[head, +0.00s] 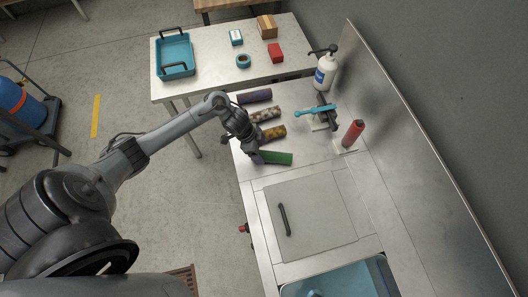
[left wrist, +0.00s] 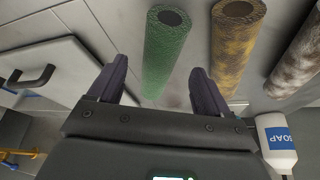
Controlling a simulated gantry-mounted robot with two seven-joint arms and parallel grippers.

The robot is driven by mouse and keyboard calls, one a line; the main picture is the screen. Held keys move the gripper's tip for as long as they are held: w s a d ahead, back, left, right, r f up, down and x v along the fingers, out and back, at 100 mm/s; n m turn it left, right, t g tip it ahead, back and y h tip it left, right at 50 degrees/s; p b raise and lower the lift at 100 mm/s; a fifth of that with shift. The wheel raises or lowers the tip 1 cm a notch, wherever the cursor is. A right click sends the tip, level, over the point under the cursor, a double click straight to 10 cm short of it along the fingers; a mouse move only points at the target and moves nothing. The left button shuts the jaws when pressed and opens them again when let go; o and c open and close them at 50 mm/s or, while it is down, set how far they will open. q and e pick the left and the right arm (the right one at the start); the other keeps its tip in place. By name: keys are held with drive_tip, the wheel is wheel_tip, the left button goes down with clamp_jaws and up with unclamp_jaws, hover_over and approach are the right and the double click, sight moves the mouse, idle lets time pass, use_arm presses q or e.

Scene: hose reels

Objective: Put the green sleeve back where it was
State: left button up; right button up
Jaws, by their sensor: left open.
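The green sleeve (head: 277,158) lies on the metal counter at the near end of a row of sleeves. In the left wrist view the green sleeve (left wrist: 168,50) shows beyond my fingers, in the gap between them, with its dark open end toward the top. My left gripper (head: 256,156) is at the sleeve's left end in the head view. In the left wrist view my left gripper (left wrist: 159,66) is open, and I see no finger touching the sleeve. My right gripper is not in view.
A yellow-brown sleeve (head: 272,133), a pale patterned sleeve (head: 266,114) and a purple sleeve (head: 255,96) lie alongside. A red cylinder (head: 353,134) stands near a blue-handled fixture (head: 318,111) and a soap bottle (head: 326,73). A panel with a handle (head: 310,215) lies nearer.

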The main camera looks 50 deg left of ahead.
use_arm(q)
drive_tip(key=v, duration=0.6)
drive_tip(key=shift+s+a+r+p, duration=0.1)
drive_tip(key=shift+a+r+p, duration=0.05)
drive_tip(key=shift+r+p, duration=0.25)
drive_tip(key=shift+d+r, duration=0.1)
drive_tip(key=shift+d, duration=0.1)
drive_tip(key=s+d+n+t+y, duration=0.2)
drive_tip(key=d+t, duration=0.2)
drive_tip(key=d, duration=0.9)
drive_tip(key=s+r+n+g+y, duration=0.1)
drive_tip(key=s+r+n+g, duration=0.2)
drive_tip(key=s, duration=1)
wheel_tip(320, 180, up, 3)
drive_tip(key=n, duration=0.3)
drive_tip(key=shift+s+f, duration=0.2)
wheel_tip(320, 180, up, 15)
drive_tip(key=p, duration=1.5)
drive_tip(key=shift+f, duration=0.15)
